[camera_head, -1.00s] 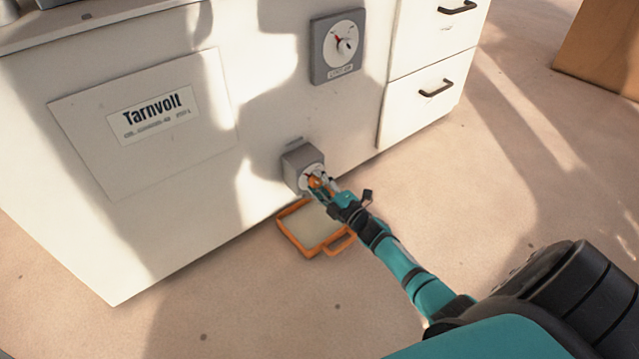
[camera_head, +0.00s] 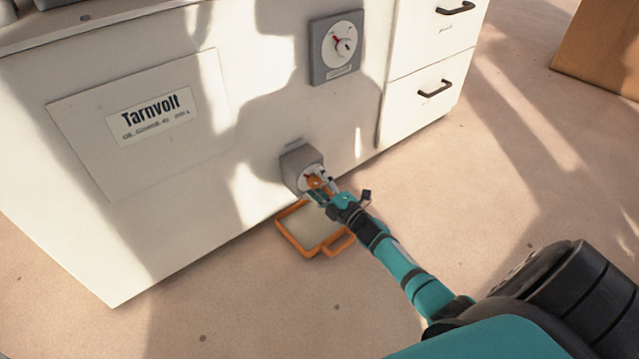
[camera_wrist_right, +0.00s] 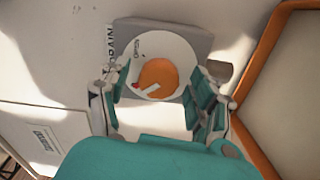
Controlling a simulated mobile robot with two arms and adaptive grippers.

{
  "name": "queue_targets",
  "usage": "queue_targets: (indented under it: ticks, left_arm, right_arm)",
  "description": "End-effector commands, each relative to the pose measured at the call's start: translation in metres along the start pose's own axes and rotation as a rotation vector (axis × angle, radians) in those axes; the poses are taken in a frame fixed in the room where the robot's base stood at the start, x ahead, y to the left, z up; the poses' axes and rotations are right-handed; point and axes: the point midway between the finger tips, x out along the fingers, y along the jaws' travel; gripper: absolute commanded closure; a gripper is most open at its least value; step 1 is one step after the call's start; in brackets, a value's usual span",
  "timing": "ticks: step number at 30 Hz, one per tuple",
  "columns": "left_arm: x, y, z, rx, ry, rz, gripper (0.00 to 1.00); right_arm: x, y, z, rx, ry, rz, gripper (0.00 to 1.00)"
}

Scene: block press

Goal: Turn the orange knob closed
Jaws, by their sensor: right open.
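The orange knob (camera_wrist_right: 158,78) sits on a white round dial on a grey block marked DRAIN, low on the white cabinet front. A white pointer bar and a small red mark show on it in the right wrist view. The knob also shows in the head view (camera_head: 316,182), partly covered by my gripper. My right gripper (camera_wrist_right: 158,95) is open, with one finger on each side of the knob. I cannot tell whether the fingers touch it. My left gripper is not in view.
An orange-rimmed tray (camera_head: 294,238) lies on the floor just below the knob block. A grey gauge (camera_head: 337,47) is mounted higher on the cabinet (camera_head: 250,120). Drawers with dark handles (camera_head: 435,89) are to the right. Open floor lies in front.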

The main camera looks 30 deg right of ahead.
Motion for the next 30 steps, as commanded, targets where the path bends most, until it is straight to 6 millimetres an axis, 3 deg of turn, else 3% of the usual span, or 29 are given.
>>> queue_targets:
  ticks: [5,18,24,30]
  left_arm:
    - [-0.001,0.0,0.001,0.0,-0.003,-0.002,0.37]
    - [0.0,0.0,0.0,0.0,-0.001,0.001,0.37]
    - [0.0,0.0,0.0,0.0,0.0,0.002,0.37]
    - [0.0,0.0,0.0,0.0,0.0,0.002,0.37]
  right_arm:
    - [-0.012,-0.001,0.0,0.0,-0.001,-0.002,0.37]
    - [-0.099,-0.001,0.0,0.0,0.0,-0.002,0.37]
    - [-0.118,-0.001,0.0,0.0,-0.001,-0.001,0.37]
    - [-0.12,0.0,0.0,0.0,0.0,0.0,0.37]
